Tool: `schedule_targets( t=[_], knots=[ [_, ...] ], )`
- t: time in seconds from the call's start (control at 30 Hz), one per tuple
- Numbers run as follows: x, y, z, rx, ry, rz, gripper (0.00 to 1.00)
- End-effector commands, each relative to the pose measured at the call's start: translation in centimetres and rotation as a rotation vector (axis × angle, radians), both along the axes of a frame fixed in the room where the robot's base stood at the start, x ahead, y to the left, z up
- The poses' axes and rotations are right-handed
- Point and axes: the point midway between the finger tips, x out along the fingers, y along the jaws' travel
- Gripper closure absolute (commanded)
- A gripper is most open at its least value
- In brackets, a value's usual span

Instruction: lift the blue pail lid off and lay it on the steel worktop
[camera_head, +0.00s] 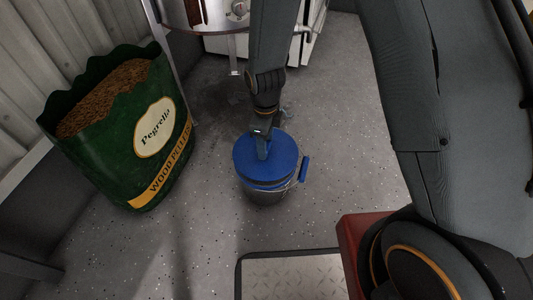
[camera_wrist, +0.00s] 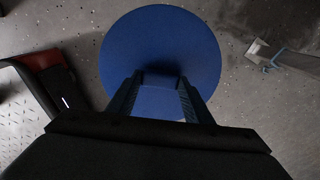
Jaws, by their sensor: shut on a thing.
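The blue pail lid (camera_head: 280,157) sits on top of a dark pail (camera_head: 265,197) on the speckled floor, in the middle of the head view. In the wrist view the lid (camera_wrist: 160,50) is a large blue disc that hides the pail below it. My gripper (camera_head: 263,150) reaches down from above onto the lid. In the wrist view my gripper (camera_wrist: 158,85) has its two fingers on either side of a blue handle part on the lid, shut on it. The lid looks level. The head view does not clearly show a gap between lid and pail. I cannot make out the steel worktop for certain.
A green wood pellet bag (camera_head: 125,165), open and full, stands left of the pail. A metal stove-like body (camera_head: 205,14) is at the top. A treadplate panel (camera_head: 295,277) with a dark edge lies at the bottom. Floor right of the pail is clear.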

Motion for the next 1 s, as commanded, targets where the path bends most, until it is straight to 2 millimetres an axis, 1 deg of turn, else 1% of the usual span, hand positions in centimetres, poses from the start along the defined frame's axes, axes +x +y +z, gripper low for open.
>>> schedule_targets(
  t=[0.03, 0.5, 1.0],
  knots=[
    [0.0, 0.0, 0.5, 0.0, 0.0, 0.0, 0.99],
    [-0.1, 0.0, 3.2, 0.0, 0.0, 0.0, 0.99],
    [0.0, 0.0, 3.2, 0.0, 0.0, 0.0, 0.99]
  ],
)
